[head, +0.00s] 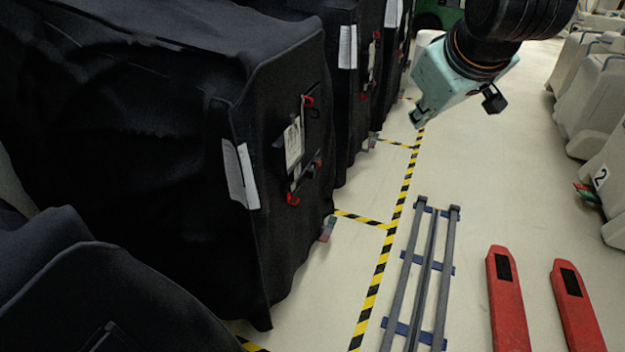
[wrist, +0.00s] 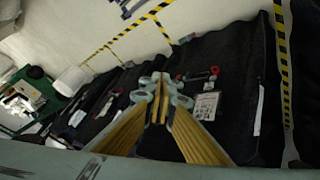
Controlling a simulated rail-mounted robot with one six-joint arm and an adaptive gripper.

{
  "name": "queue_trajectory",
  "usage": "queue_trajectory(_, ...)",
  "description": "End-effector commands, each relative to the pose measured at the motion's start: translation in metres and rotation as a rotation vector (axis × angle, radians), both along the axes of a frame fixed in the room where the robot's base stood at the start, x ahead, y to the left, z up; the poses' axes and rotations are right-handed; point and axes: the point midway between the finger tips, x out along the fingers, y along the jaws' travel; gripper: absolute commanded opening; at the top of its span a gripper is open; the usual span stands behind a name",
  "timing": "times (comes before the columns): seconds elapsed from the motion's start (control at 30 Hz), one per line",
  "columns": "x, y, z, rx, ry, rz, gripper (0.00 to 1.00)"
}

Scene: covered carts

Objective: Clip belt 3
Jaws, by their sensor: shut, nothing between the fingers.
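A cart under a black cover (head: 265,215) stands at the left in the head view. Its end face carries dark belts with a red clip near the top (head: 308,100) and another red clip lower down (head: 293,199), beside a white label (head: 293,147). I cannot tell which belt is number 3. My teal gripper (head: 417,117) hangs in the air above the aisle, to the right of the carts and apart from them. In the wrist view, the fingertips of my gripper (wrist: 160,80) are together and empty. Covered carts, a red clip (wrist: 213,78) and a label (wrist: 205,106) show beyond them.
More black-covered carts (head: 345,75) stand behind. Yellow-black tape (head: 378,270) marks the floor beside grey rails (head: 421,270). Two red forks (head: 506,300) lie at the lower right. Pale covered carts (head: 590,110) line the right side.

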Motion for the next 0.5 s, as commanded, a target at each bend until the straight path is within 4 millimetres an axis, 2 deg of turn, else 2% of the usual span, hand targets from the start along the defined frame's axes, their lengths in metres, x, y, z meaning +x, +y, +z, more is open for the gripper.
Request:
queue_trajectory(0.1, 0.024, 0.005, -0.008, -0.018, -0.021, 0.033, 0.0)
queue_trajectory(0.5, 0.097, 0.024, -0.035, -0.085, -0.103, 0.148, 0.0)
